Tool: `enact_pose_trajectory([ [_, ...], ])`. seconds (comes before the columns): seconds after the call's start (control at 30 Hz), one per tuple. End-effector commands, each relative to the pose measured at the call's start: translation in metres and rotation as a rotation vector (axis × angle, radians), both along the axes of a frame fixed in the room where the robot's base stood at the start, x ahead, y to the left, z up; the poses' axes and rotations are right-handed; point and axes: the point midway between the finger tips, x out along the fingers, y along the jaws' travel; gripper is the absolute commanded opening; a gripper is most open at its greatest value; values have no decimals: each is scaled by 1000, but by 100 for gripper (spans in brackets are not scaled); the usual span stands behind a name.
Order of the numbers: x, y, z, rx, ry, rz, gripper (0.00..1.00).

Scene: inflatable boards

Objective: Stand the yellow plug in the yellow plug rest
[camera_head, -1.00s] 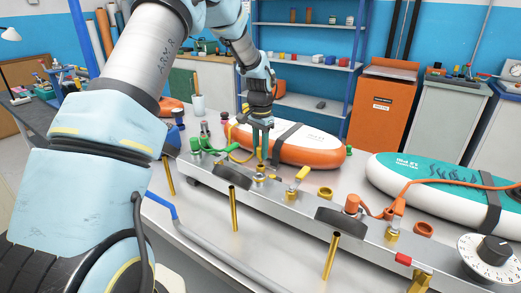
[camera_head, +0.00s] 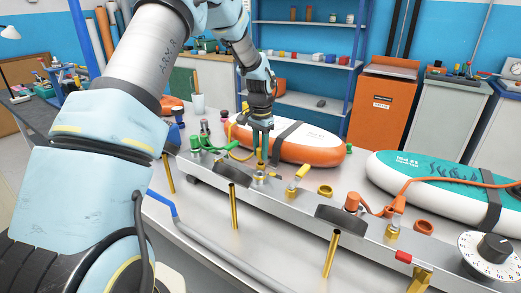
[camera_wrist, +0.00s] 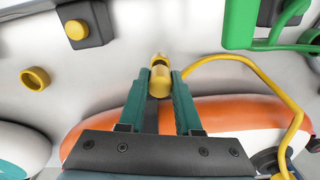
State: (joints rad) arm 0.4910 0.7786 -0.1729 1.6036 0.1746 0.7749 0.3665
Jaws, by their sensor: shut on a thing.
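My gripper (camera_head: 262,138) is shut on the yellow plug (camera_head: 261,158), fingers pointing down, above the metal rail. In the wrist view the plug (camera_wrist: 160,80) sits between the green fingertips (camera_wrist: 158,84), with its yellow hose (camera_wrist: 225,57) curving off to the right. A brass fitting (camera_head: 259,178) is on the rail just below the plug; whether they touch, I cannot tell. The yellow plug rest (camera_head: 325,190), a short open ring, stands empty on the table to the right of my gripper. The wrist view shows it at the left (camera_wrist: 35,78).
A yellow-handled valve (camera_head: 300,175) stands on the rail between plug and rest. An orange-and-white board (camera_head: 290,146) lies behind my gripper, a teal-and-white one (camera_head: 430,180) at right. Orange plug gear (camera_head: 395,210) and a dial (camera_head: 487,252) are farther right; green fittings (camera_head: 205,145) stand left.

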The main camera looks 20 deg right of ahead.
Motion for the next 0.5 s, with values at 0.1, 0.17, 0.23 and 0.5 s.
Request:
enact_pose_trajectory([
  [0.1, 0, 0, -4, 0, 0, 0, 0],
  [0.17, 0, 0, -5, 0, 0, 0, 0],
  [0.23, 0, 0, -7, 1, 0, 0, 0],
  [0.5, 0, 0, -13, 0, 0, 0, 0],
])
